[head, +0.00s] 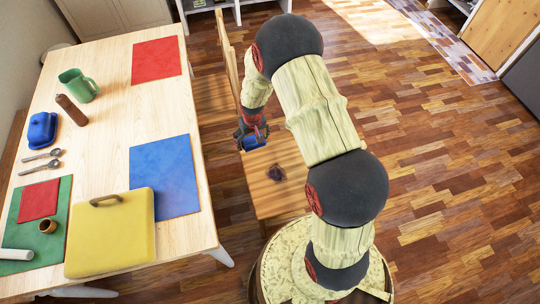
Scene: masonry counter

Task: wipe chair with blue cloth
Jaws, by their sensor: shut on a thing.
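The wooden chair (284,200) stands to the right of the table, its seat below my gripper and its tall backrest rising beyond. A dark round stain (276,173) shows on the seat. My gripper (252,138) is over the far part of the seat, shut on a small blue thing, which I take for the blue cloth (250,143). My fingers hide part of the cloth. I cannot tell whether the cloth touches the seat.
The light wood table (110,130) on the left holds red and blue mats, a yellow case (110,235), a green mug (78,85), a brown bottle (71,110), a blue butter dish (42,130) and spoons. The wooden floor (440,200) to the right is clear.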

